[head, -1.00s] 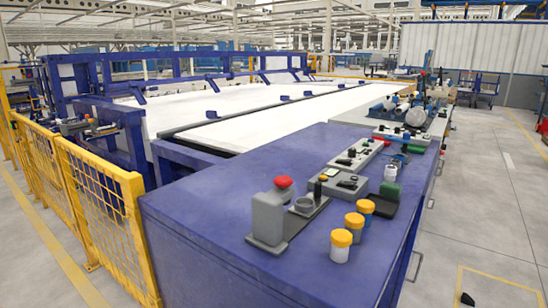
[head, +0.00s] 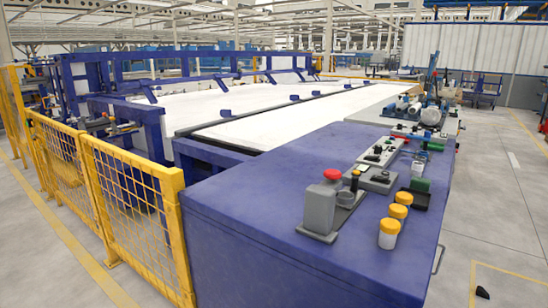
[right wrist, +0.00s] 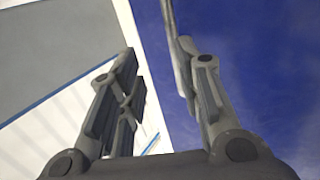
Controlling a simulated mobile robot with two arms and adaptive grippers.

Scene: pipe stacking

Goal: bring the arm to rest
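My right gripper (right wrist: 157,55) shows in the right wrist view with its two fingers apart and no object visible between them. A blue surface lies behind the right finger and a white and grey area behind the left one. Neither gripper shows in the head view, and my left gripper is in no view. On the blue workbench (head: 270,185) in the head view stand several short white cylinders with orange tops, the nearest one (head: 389,234) at the front right.
A grey control box with a red button (head: 332,175) stands on the bench, with small devices behind it. A yellow mesh fence (head: 130,205) runs along the left. A long white table (head: 290,125) lies behind. Open grey floor (head: 500,200) is at the right.

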